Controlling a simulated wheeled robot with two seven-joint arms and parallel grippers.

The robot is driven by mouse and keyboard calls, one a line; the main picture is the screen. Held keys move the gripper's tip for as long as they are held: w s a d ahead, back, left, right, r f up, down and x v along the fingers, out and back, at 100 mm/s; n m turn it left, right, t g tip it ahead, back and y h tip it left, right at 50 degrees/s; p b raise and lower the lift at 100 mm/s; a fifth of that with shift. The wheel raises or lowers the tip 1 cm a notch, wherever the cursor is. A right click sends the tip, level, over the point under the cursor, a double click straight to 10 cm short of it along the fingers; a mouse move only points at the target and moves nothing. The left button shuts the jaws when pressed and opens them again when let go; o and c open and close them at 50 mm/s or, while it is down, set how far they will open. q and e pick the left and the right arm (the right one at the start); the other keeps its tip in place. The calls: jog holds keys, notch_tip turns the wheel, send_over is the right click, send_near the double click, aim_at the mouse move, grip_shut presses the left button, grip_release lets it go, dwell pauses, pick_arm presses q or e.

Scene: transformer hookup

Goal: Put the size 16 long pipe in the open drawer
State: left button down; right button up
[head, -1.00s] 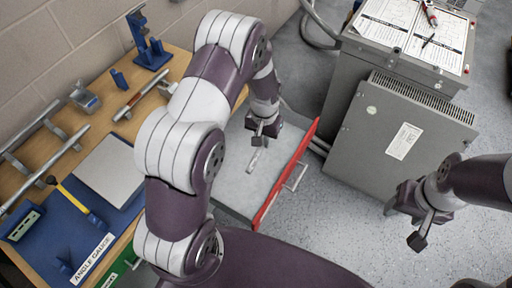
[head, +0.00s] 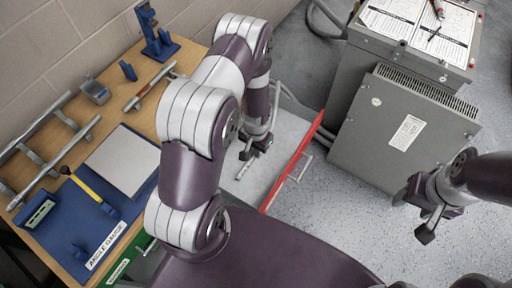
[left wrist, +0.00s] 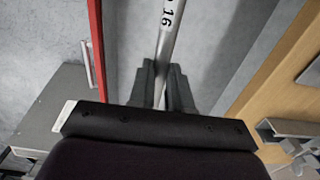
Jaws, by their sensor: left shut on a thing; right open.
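My left gripper (head: 256,147) is shut on a grey metal pipe (left wrist: 172,32) with "16" printed on it. The pipe points away from the fingers in the left wrist view; its lower end (head: 243,166) shows in the head view. The gripper and pipe are above the open drawer (head: 291,126), which has a grey inside and a red front (head: 292,163). I cannot tell whether the pipe touches the drawer floor. The red front also shows at left in the left wrist view (left wrist: 96,45). My right gripper (head: 426,233) is open and empty over the floor at right.
A wooden workbench (head: 186,62) at left carries a rack of pipes (head: 72,149), a blue angle gauge board (head: 120,213) and a blue stand (head: 155,40). A grey transformer cabinet (head: 345,75) with a leaning panel (head: 400,115) stands right of the drawer. The floor at right is clear.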

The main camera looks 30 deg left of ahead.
aim_at(256, 175)
pick_arm(q)
notch_tip(256, 175, down, 16)
jog(key=b, duration=1.2)
jog(key=shift+w+b, duration=0.1)
jog(key=shift+b, duration=0.25)
jog(key=c, duration=1)
grip_release()
jog(key=shift+r, duration=0.1)
notch_tip(256, 175, up, 13)
jog(key=shift+f, duration=0.2)
